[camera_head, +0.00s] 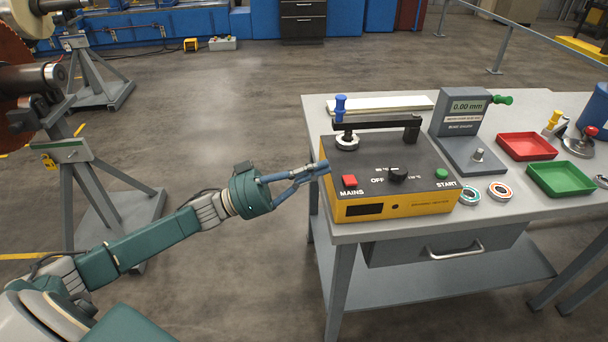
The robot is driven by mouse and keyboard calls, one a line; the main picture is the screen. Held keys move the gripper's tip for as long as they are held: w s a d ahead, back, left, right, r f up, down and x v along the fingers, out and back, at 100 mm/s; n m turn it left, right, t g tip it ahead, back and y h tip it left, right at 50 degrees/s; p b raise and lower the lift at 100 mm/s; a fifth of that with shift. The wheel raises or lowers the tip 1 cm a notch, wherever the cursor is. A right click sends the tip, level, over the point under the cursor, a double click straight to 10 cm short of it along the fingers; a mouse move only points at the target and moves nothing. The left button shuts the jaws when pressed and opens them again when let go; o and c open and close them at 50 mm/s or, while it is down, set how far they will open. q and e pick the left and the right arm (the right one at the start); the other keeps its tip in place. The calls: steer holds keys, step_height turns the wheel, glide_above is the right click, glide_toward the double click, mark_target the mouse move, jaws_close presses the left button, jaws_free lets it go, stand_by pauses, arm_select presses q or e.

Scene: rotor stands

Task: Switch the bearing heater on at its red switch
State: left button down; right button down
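The bearing heater (405,206) is a yellow box with a dark grey top, standing on the workbench. Its red switch (349,181), marked MAINS, is at the front left corner of the top. A black knob (398,174) marked OFF and a green START button (441,174) are to its right. The small front display (364,209) is dark. My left gripper (325,168) comes in from the left, with its fingers drawn together and nothing seen between them. Its tips are at the heater's left edge, a little up and left of the red switch, apart from it. My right gripper is not in view.
The grey gauge (466,140), bearing rings (500,191), red tray (526,146) and green tray (562,178) stand to the right. A rotor stand (75,152) is at left. The floor between is clear.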

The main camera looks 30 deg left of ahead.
mark_target(336, 188)
arm_select(q)
steer(key=w+d+b, duration=0.1)
steer(key=d, duration=0.1)
steer(key=w+d+f+b, duration=0.1)
steer(key=shift+w+d+f, duration=0.15)
steer(key=shift+d+f, duration=0.05)
steer(key=shift+d, duration=0.15)
steer(key=shift+f+b, duration=0.55)
steer(key=shift+s, duration=0.2)
